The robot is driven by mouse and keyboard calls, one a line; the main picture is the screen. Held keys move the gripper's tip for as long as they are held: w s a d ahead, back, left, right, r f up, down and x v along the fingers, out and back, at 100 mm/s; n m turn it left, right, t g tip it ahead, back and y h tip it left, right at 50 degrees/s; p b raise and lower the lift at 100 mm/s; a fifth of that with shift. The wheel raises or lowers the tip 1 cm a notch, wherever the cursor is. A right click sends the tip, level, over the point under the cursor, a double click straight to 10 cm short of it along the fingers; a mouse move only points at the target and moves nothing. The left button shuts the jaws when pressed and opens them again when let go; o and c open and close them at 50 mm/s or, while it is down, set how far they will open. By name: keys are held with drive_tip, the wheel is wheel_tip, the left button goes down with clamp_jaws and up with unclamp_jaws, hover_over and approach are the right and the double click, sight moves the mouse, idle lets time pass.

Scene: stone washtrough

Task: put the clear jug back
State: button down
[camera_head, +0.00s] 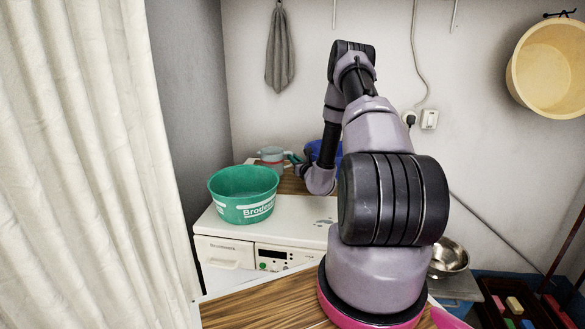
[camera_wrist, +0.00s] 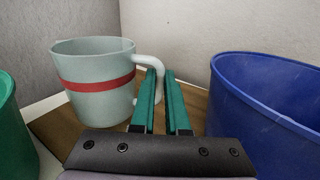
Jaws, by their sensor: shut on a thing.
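The clear jug (camera_wrist: 97,68) is pale grey with a red band and a loop handle on its right side. It is upright in the wrist view, and it also shows in the head view (camera_head: 271,152) at the back of the white machine. My gripper (camera_wrist: 163,75) has its green fingers shut on the jug's handle (camera_wrist: 148,62). The fingers also show in the head view (camera_head: 293,158), just right of the jug. Whether the jug's base touches the wooden surface (camera_wrist: 62,122) below it cannot be told.
A green tub (camera_head: 244,197) stands in front of the jug on the white washing machine (camera_head: 292,228). A blue tub (camera_wrist: 270,105) stands close to the right of my fingers. Walls are close behind. A white curtain (camera_head: 95,150) hangs at the left.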

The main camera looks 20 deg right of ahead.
drive_tip(key=shift+f, duration=1.55)
drive_tip(key=c, duration=0.9)
unclamp_jaws()
drive_tip(key=shift+f, duration=0.1)
